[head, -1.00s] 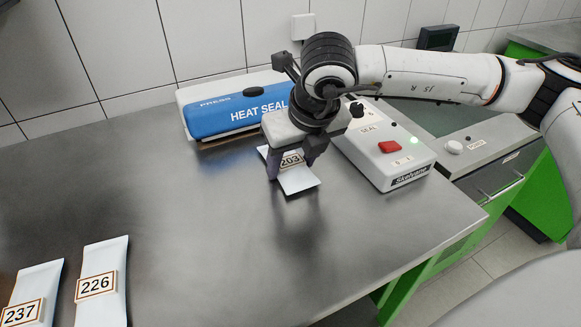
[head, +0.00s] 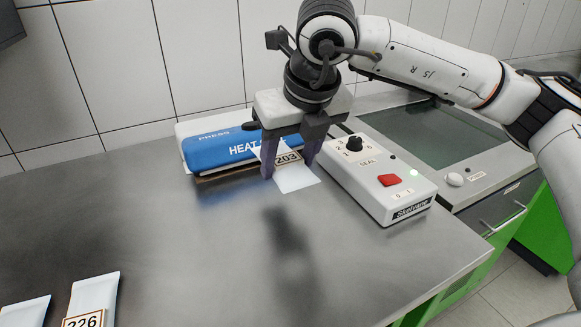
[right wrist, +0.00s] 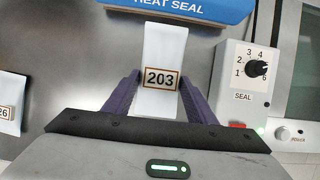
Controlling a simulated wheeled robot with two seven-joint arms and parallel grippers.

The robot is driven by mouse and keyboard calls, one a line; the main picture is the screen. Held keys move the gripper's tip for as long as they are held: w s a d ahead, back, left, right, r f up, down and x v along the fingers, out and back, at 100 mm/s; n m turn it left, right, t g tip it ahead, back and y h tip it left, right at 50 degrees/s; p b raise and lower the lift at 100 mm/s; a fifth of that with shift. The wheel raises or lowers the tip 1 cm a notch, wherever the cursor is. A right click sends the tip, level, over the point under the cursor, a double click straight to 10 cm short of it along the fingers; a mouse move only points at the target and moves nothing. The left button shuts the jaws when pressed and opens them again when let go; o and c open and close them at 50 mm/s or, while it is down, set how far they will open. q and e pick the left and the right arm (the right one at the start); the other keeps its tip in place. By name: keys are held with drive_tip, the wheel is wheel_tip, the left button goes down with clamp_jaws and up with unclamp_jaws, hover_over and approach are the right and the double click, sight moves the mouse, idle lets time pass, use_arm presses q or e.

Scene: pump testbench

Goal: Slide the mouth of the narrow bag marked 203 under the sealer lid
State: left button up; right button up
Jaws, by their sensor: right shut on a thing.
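The narrow white bag marked 203 (head: 296,180) is held between the two purple fingers of my right gripper (head: 289,170), which is shut on its sides. The blue sealer lid (head: 214,152), lettered HEAT SEAL, lies just beyond the bag. In the right wrist view the bag (right wrist: 164,60) points its far end at the lid's front edge (right wrist: 185,10), between the fingers of my right gripper (right wrist: 160,100). My left gripper is out of view.
The sealer's white control box (head: 385,185), with a black knob and red button, stands close to the right of my gripper. Bag 226 (head: 95,293) and another white bag (head: 25,311) lie at the front left. The steel table (head: 170,240) is clear between.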

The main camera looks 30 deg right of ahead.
sight(272, 184)
drive_tip(key=b+x, duration=0.1)
drive_tip(key=x, duration=0.1)
drive_tip(key=b+x, duration=0.4)
drive_tip(key=x, duration=0.1)
drive_tip(key=shift+s+f, duration=0.15)
drive_tip(key=shift+s, duration=0.25)
drive_tip(key=shift+w, duration=0.2)
drive_tip(key=shift+w+f, duration=0.25)
drive_tip(key=shift+w+p, duration=0.4)
drive_tip(key=shift+p, duration=0.05)
drive_tip(key=shift+w+d+p, duration=0.1)
drive_tip(key=shift+w+p, duration=0.2)
drive_tip(key=shift+w, duration=1)
drive_tip(key=shift+w+d+f, duration=0.1)
drive_tip(key=shift+w, duration=0.85)
